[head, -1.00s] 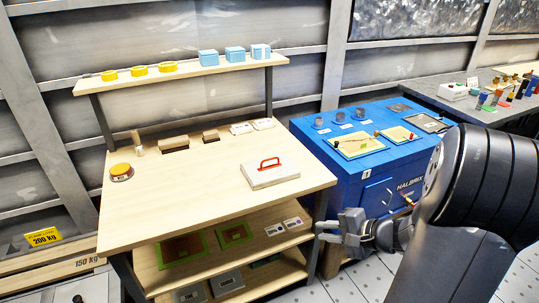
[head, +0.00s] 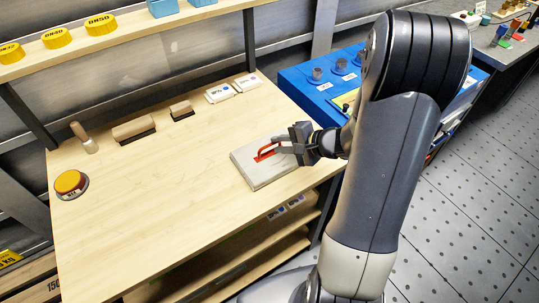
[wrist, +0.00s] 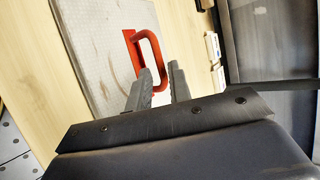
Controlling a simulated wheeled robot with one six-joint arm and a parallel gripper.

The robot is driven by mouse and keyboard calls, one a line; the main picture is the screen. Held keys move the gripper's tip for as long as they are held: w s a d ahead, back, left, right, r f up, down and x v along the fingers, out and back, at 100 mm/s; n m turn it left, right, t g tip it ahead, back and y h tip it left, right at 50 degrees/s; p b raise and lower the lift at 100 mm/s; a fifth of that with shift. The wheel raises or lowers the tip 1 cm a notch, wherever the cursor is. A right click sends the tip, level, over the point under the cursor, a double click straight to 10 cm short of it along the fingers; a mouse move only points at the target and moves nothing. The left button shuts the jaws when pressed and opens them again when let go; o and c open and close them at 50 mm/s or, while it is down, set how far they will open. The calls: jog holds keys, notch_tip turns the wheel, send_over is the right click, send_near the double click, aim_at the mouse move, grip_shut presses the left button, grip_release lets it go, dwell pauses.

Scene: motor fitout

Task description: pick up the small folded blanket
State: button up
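I cannot make out anything that is clearly a folded blanket. A flat grey slab (head: 262,172) with a red handle (head: 266,152) lies on the wooden workbench, near its right side. My gripper (head: 279,145) is over the slab's right part, close to the handle.
The workbench (head: 150,225) has clear room in front. A shelf (head: 130,35) above holds yellow discs and blue boxes. A blue cabinet (head: 310,100) stands to the right.

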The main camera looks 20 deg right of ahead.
aim_at(273, 144)
jog(key=shift+x, duration=1.85)
jog(key=shift+s+a+r, duration=0.1)
jog(key=shift+r, duration=0.05)
jog(key=shift+c, duration=0.4)
grip_shut()
